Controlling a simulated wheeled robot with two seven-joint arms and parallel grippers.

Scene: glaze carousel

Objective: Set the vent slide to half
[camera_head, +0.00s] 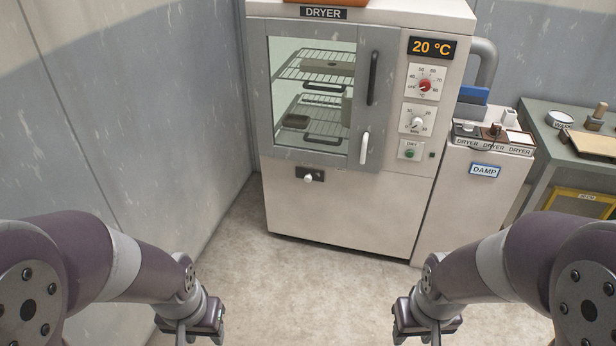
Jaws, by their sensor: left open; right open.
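The dryer (340,205) stands ahead with its glass door (315,95) shut. Below the door is a small dark plate with a pale knob (308,178), which looks like the vent slide. The knob sits near the plate's middle, slightly left; its markings are too small to read. My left gripper (200,338) is open at the bottom left, low and well short of the dryer. My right gripper (422,338) is open at the bottom, right of centre, also apart from the dryer. The fingertips of both are partly cut off by the frame's bottom edge.
The dryer's display (432,48) reads 20 °C, above a red dial (425,85), a pale dial (417,124) and a green button (410,153). A damp cabinet (470,200) stands at right, beside a grey bench (540,118). The floor (300,290) in front is clear.

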